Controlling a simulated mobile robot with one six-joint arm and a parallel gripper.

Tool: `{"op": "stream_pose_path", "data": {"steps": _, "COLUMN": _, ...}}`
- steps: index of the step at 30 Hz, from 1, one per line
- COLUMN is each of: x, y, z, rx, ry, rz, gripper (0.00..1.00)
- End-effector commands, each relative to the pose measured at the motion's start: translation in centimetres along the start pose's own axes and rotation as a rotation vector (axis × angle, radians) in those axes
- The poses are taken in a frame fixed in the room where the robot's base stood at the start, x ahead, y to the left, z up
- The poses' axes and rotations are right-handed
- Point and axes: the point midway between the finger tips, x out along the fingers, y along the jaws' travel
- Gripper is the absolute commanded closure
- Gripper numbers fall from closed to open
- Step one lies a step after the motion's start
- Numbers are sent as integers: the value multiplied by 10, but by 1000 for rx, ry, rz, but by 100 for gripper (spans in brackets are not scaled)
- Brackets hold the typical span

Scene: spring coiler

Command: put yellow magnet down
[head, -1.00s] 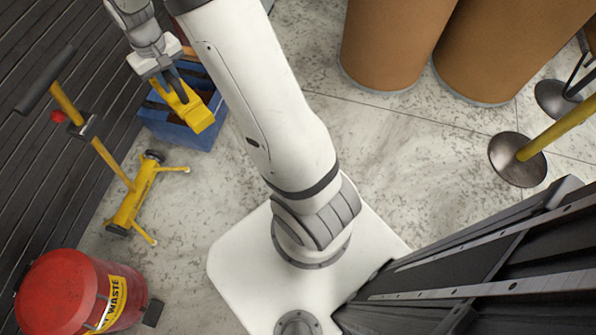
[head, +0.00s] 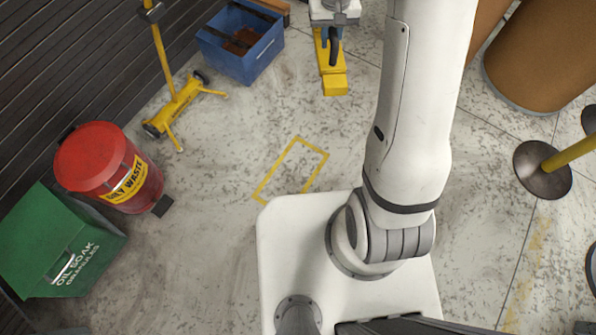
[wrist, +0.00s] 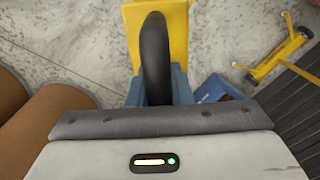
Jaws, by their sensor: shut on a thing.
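The yellow magnet (head: 334,83) is a long yellow block with a dark curved handle. It hangs from my gripper (head: 333,38) at the top of the head view, over the grey floor. My gripper is shut on it. In the wrist view the yellow magnet (wrist: 178,30) shows at the top, with the dark handle between blue-grey fingers. A yellow outlined rectangle (head: 262,188) is marked on the floor, nearer my base than the magnet and to its left.
A blue crate (head: 250,62) stands left of the magnet. A yellow wheeled stand (head: 176,102), a red oily waste can (head: 105,165) and a green granules bin (head: 60,240) line the left wall. Brown drums (head: 535,65) and a post base (head: 541,170) stand at right. The floor inside the outline is clear.

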Motion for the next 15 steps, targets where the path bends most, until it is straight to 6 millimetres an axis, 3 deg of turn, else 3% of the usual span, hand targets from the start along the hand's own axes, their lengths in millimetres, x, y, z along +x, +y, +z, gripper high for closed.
{"op": "stream_pose_path", "data": {"steps": 10, "x": 6, "y": -1, "z": -1, "rx": 9, "ry": 1, "rz": 0, "gripper": 100}}
{"op": "stream_pose_path", "data": {"steps": 13, "x": 30, "y": -8, "z": -2, "rx": 36, "ry": -3, "rz": 1, "gripper": 100}}
{"op": "stream_pose_path", "data": {"steps": 15, "x": 57, "y": -16, "z": -2, "rx": 69, "ry": -5, "rz": 2, "gripper": 100}}
